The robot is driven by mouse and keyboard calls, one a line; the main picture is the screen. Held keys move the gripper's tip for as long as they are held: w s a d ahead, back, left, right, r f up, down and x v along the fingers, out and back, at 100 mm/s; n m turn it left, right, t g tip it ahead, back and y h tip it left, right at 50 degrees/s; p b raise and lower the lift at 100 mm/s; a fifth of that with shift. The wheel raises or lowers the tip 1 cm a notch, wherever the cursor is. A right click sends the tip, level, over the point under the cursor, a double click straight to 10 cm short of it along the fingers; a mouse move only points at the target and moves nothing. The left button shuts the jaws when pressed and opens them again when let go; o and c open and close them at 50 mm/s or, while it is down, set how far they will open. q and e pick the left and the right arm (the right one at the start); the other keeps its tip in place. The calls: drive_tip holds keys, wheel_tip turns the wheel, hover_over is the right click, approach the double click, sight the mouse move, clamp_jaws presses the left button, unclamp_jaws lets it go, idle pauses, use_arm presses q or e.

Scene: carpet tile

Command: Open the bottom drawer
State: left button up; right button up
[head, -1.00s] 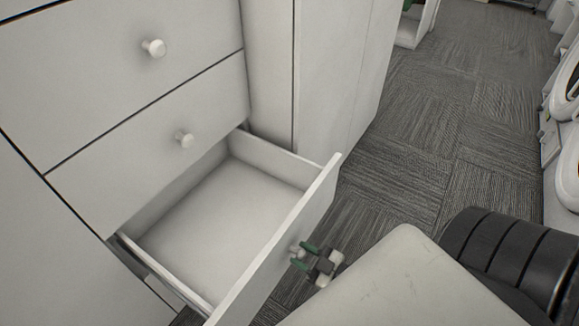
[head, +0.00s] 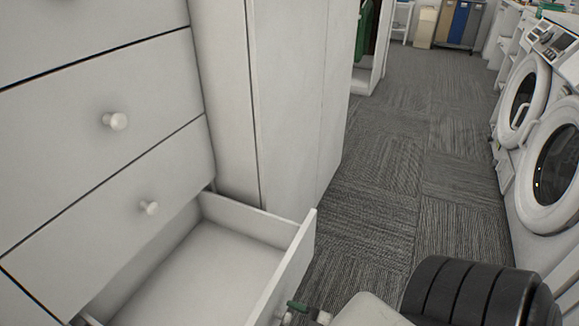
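The bottom drawer (head: 205,275) of the white chest is pulled out, and its empty inside shows in the head view at the lower left. Its front panel (head: 290,262) stands well clear of the chest. One of my grippers (head: 298,308) is at the outer side of that panel, at the bottom edge of the view. It is mostly cut off, so I cannot tell whether its fingers are shut on the knob or which arm it belongs to. My other gripper is out of view.
Two closed drawers with round knobs (head: 115,121) (head: 149,208) sit above. A tall white cabinet (head: 285,100) stands beside the chest. Washing machines (head: 545,150) line the right. Grey carpet (head: 405,170) between them is clear.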

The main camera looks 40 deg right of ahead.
drive_tip(key=shift+s, duration=0.1)
use_arm(q)
drive_tip(key=x, duration=0.1)
drive_tip(key=p+x, duration=0.1)
drive_tip(key=x, duration=0.1)
drive_tip(key=shift+s+f, duration=0.15)
drive_tip(key=shift+f, duration=0.15)
use_arm(e)
drive_tip(key=v, duration=1)
drive_tip(key=shift+s+d, duration=0.2)
drive_tip(key=shift+s, duration=0.1)
use_arm(q)
drive_tip(key=shift+s, duration=0.1)
